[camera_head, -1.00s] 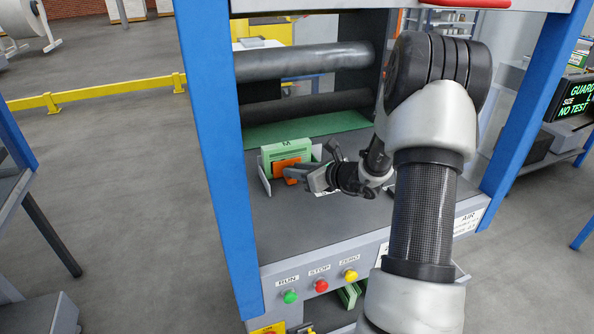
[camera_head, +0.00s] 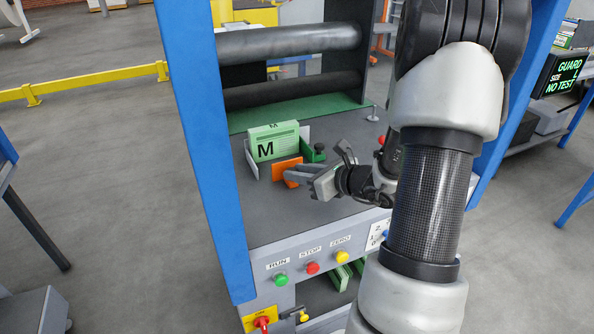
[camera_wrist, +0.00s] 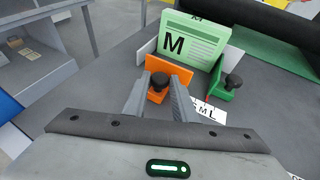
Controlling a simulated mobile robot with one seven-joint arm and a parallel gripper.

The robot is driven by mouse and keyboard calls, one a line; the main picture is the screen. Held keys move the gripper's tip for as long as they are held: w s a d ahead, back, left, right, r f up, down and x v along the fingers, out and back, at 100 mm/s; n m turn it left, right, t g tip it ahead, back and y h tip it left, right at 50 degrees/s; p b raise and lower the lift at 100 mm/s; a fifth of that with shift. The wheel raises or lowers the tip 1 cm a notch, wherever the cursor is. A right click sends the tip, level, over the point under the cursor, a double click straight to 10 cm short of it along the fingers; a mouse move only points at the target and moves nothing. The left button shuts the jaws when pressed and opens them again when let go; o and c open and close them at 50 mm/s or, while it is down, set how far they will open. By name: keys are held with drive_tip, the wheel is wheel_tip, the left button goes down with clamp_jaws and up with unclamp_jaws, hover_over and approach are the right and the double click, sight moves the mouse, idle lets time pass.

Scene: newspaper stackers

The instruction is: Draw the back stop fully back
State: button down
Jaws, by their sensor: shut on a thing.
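An orange stop plate (camera_head: 286,171) with a black knob stands on the grey deck, in front of a green block marked M (camera_head: 274,143). A gap shows between plate and block. In the wrist view the orange plate (camera_wrist: 168,70) is upright, with its black knob (camera_wrist: 158,82) between my fingers. My gripper (camera_head: 291,179) is shut on that knob, and its fingers also show in the wrist view (camera_wrist: 159,92). A green stop (camera_wrist: 222,85) with its own black knob stands right of the orange plate. The base of the orange plate is partly hidden by my fingers.
Pale side plates (camera_head: 250,158) flank the block. A label with S M L (camera_wrist: 208,110) lies on the deck right of my fingers. Dark rollers (camera_head: 285,42) cross behind. A blue post (camera_head: 200,130) stands left; buttons (camera_head: 312,268) line the front panel.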

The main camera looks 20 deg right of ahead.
drive_tip(key=c, duration=1.8)
unclamp_jaws()
drive_tip(key=shift+s+f, duration=0.15)
drive_tip(key=shift+s, duration=0.1)
drive_tip(key=o, duration=0.3)
drive_tip(key=shift+s+d+r, duration=0.1)
drive_tip(key=shift+r, duration=0.1)
drive_tip(key=p+v, duration=0.3)
drive_tip(key=v, duration=1.4)
drive_tip(key=shift+s+d+p, duration=0.1)
drive_tip(key=shift+p, duration=0.3)
drive_tip(key=shift+r, duration=0.1)
